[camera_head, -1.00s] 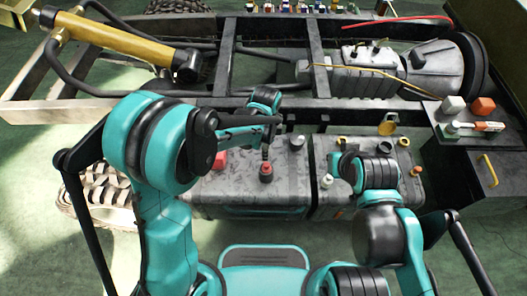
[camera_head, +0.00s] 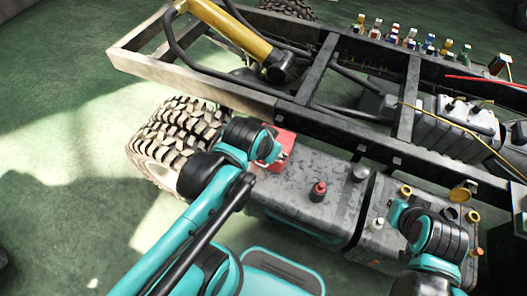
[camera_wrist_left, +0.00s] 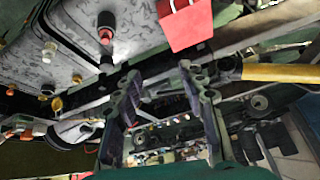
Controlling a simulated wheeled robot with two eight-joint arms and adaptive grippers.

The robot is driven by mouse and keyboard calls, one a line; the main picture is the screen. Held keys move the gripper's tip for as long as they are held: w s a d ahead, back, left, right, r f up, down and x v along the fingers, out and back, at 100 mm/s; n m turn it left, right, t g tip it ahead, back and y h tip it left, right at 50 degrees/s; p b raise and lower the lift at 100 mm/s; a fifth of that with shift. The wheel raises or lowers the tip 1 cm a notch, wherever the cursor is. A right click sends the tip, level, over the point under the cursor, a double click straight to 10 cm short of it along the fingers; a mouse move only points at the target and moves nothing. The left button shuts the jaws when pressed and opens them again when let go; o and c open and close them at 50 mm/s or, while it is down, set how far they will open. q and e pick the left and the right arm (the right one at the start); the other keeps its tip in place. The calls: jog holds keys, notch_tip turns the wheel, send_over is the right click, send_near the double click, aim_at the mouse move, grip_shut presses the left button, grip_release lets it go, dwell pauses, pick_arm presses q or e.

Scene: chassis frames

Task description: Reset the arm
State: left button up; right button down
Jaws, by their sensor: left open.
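My left arm (camera_head: 190,220) reaches in from the lower left of the head view. Its wrist is over the left end of the grey tank. The wrist hides the left gripper there. In the left wrist view the left gripper (camera_wrist_left: 160,80) has its two fingers apart, with nothing seen held between them. My right arm (camera_head: 435,235) stands at the lower right over the second tank, and its gripper is not visible.
A red box (camera_head: 279,147) sits at the tank's (camera_head: 310,185) left end, close beside my left wrist. A red-capped filler (camera_head: 319,190) stands on the tank. The chassis frame (camera_head: 290,108) runs behind. A large tyre (camera_head: 165,140) lies left. Green floor is clear at far left.

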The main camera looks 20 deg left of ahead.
pick_arm(q)
jog(key=shift+s+a+n+t, duration=0.5)
jog(key=shift+s+a+n, duration=0.45)
jog(key=shift+n, duration=0.35)
